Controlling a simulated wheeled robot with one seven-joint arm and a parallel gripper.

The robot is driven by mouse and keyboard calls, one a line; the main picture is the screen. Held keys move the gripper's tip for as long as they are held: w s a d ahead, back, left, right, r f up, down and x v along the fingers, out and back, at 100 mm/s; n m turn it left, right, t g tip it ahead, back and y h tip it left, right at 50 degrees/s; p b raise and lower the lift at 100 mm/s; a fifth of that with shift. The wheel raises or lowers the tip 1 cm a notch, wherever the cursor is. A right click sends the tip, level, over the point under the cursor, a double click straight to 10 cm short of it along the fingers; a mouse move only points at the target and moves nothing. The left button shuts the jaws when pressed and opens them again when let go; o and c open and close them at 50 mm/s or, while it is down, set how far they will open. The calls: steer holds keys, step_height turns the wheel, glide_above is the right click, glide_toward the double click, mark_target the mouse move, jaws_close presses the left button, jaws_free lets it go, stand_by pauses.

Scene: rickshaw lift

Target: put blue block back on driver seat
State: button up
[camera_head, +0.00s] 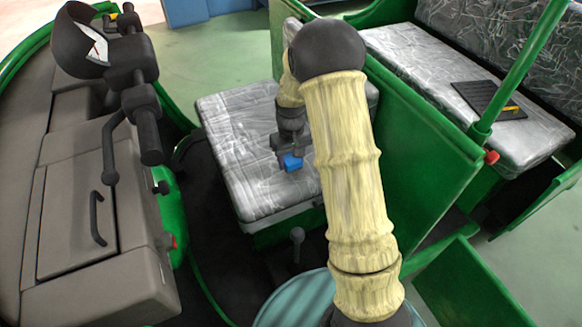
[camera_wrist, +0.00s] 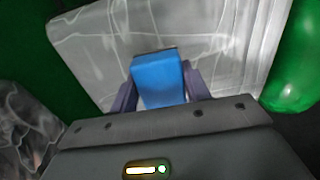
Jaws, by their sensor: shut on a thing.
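The blue block (camera_head: 292,162) is between the fingers of my gripper (camera_head: 290,158), over the grey, plastic-covered driver seat (camera_head: 237,150). In the wrist view the blue block (camera_wrist: 159,78) sits between the two dark fingers of my gripper (camera_wrist: 160,88), with the driver seat (camera_wrist: 225,45) behind it. My gripper is shut on the block and points down at the seat. I cannot tell whether the block touches the seat surface or is slightly above it.
Handlebars (camera_head: 132,75) and a grey dashboard (camera_head: 85,200) stand at left. A green partition (camera_head: 425,150) rises right of the driver seat. Behind it, the rear seat (camera_head: 420,65) bears a black tray (camera_head: 489,100) with a small yellow thing. A lever (camera_head: 297,238) stands before the driver seat.

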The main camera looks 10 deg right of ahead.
mark_target(291, 167)
steer(key=shift+f, duration=1.8)
steer(key=shift+f, duration=0.15)
steer(key=o, duration=1.1)
step_height(291, 167, up, 12)
steer(key=shift+r+p, duration=0.15)
steer(key=shift+p, duration=0.35)
